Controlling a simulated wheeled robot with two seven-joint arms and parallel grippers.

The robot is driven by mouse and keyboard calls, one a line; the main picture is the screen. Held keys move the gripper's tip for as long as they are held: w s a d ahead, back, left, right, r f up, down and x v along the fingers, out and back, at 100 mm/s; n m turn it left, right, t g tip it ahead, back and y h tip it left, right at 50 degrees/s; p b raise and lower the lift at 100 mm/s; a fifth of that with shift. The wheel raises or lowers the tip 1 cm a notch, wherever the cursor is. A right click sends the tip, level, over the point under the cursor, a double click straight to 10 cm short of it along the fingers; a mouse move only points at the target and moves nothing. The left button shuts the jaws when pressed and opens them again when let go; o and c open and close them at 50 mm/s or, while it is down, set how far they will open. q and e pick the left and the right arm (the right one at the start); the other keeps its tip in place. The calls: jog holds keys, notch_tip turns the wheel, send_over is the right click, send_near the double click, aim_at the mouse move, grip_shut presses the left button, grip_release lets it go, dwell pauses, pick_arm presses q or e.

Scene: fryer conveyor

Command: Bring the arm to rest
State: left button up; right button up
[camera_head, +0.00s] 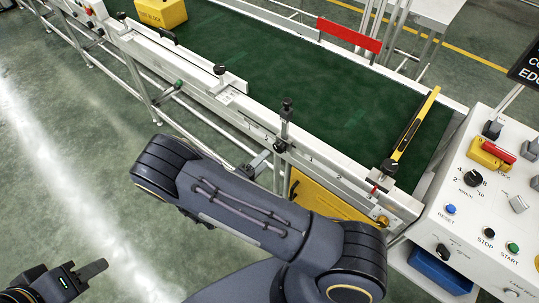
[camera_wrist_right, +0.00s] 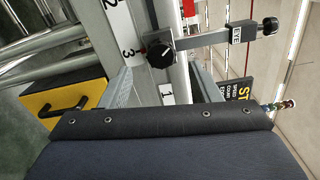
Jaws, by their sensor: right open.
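My left gripper (camera_head: 98,268) shows at the bottom left corner of the head view, over the green floor and apart from the conveyor. Only part of its dark fingers shows, so its opening is unclear. A large dark grey arm of mine crosses the lower middle of the head view, in front of the conveyor's near side. In the right wrist view a dark panel with screws, part of my own body, fills the bottom.
The conveyor's green belt (camera_head: 285,62) carries a yellow box (camera_head: 160,12) at the far left. A yellow-black bar (camera_head: 415,122) and red plate (camera_head: 348,34) stand over it. The control panel (camera_head: 490,215) is at right. A knobbed clamp (camera_wrist_right: 160,54) shows in the wrist view. Floor at left is clear.

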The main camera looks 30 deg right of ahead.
jog(key=shift+s+a, duration=0.25)
jog(key=shift+a, duration=0.35)
jog(key=s+d+r+m+g+y+p, duration=0.15)
jog(key=s+r+m+g+y, duration=0.4)
jog(key=m, duration=0.55)
jog(key=s+d+r+m+g+y, duration=0.3)
jog(key=s+r+m+g+y, duration=0.25)
jog(key=m, duration=0.55)
jog(key=s+a+r+m+t+y, duration=0.2)
jog(key=s+r+m+t+y, duration=0.2)
jog(key=m, duration=0.5)
jog(key=s+a+r+m+t+y, duration=0.1)
jog(key=s+r+m+t+y, duration=0.3)
jog(key=r+m, duration=0.5)
jog(key=shift+a+m+t+y+p, duration=0.3)
jog(key=shift+a+t+y+p, duration=0.15)
jog(key=shift+t+y, duration=0.35)
